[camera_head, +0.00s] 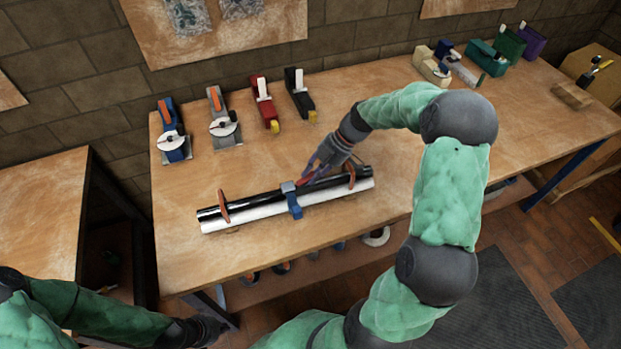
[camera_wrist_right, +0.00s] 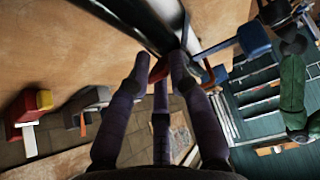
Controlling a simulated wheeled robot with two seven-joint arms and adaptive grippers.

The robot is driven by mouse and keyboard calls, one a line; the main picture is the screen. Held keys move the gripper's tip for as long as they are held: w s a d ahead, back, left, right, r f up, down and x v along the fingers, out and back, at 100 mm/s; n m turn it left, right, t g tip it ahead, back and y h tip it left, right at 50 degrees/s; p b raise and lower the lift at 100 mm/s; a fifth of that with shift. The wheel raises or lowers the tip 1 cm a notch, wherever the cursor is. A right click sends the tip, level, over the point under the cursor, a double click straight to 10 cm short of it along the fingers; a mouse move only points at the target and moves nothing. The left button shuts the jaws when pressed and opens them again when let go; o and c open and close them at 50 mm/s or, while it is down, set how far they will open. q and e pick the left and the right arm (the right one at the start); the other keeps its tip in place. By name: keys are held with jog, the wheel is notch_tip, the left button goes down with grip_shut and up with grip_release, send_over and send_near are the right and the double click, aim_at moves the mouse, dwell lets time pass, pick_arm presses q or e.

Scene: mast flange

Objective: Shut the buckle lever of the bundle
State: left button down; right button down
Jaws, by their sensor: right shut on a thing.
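The bundle is a black tube (camera_head: 255,203) lying along a white tube (camera_head: 250,219) on the wooden bench, with an orange band near each end. A blue strap (camera_head: 294,208) with a grey buckle (camera_head: 288,187) goes around its middle. The red buckle lever (camera_head: 307,181) stands up from the buckle, tilted to the right. My right gripper (camera_head: 313,170) is shut on the lever, just above the bundle. In the right wrist view its fingers (camera_wrist_right: 165,68) close around the red part, which they partly hide. My left gripper (camera_head: 208,328) hangs low at the bottom left, away from the bench; its fingers are unclear.
Several tape dispensers and strapping tools, including a blue one (camera_head: 170,130) and a red one (camera_head: 264,103), stand along the bench's back edge. More tools (camera_head: 487,57) stand at the far right. The bench (camera_head: 200,262) is clear in front of the bundle.

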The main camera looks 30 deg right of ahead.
jog(key=shift+s+f+y+b, duration=0.2)
jog(key=shift+f+y+b, duration=0.4)
jog(key=shift+b, duration=0.25)
jog(key=c, duration=1.1)
grip_release()
jog(key=shift+c, duration=0.2)
jog(key=shift+w, duration=0.1)
jog(key=shift+d+r, duration=0.15)
jog(key=shift+r, duration=0.1)
jog(key=shift+d+r, duration=0.2)
jog(key=v, duration=1.1)
jog(key=shift+r, duration=0.1)
